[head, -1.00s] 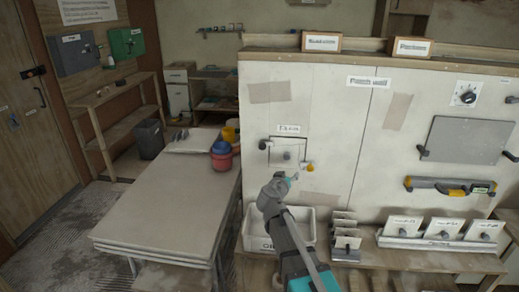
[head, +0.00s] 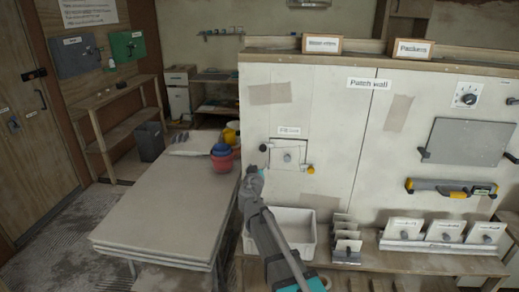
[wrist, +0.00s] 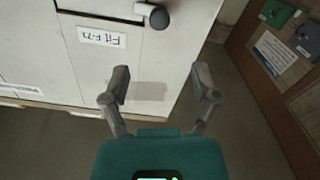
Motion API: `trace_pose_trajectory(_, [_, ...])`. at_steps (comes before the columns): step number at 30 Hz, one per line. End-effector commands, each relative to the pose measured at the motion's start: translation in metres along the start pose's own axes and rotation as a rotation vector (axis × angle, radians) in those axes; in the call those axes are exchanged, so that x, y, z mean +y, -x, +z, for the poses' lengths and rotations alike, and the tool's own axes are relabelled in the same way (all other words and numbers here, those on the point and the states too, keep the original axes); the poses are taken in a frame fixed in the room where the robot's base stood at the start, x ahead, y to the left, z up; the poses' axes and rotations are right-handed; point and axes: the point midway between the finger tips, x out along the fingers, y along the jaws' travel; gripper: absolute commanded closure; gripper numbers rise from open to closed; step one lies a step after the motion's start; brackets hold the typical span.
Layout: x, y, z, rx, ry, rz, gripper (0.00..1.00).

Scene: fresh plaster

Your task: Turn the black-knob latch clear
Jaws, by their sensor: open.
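The black-knob latch (head: 263,148) is on the wall at the left edge of a small square panel (head: 289,154) with a grey knob in its middle. In the wrist view the black knob (wrist: 159,19) is at the top, with a short grey bar beside it at the panel's corner. How far the bar overlaps the panel is unclear. A yellow-knob latch (head: 311,170) is at the panel's lower right. My gripper (head: 254,170) is just below the black knob. In the wrist view its fingers (wrist: 162,76) are spread, with nothing between them, apart from the knob.
A white bin (head: 293,232) stands below the panel on the shelf, close to my arm. Tile racks (head: 430,243) stand to the right. The wall around the latch is flat.

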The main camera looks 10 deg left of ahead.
Motion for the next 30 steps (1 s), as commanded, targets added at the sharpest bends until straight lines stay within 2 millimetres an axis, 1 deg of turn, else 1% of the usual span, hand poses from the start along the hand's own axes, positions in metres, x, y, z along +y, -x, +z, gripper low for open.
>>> trace_pose_trajectory(8, [-0.001,-0.031,0.0,-0.001,0.0,0.002,0.21])
trace_pose_trajectory(21, [0.0,-0.098,0.0,-0.001,0.0,0.003,0.21])
trace_pose_trajectory(24, [0.001,-0.111,0.0,-0.001,0.0,0.002,0.21])
trace_pose_trajectory(30, [0.001,-0.128,0.0,-0.001,0.0,0.002,0.21])
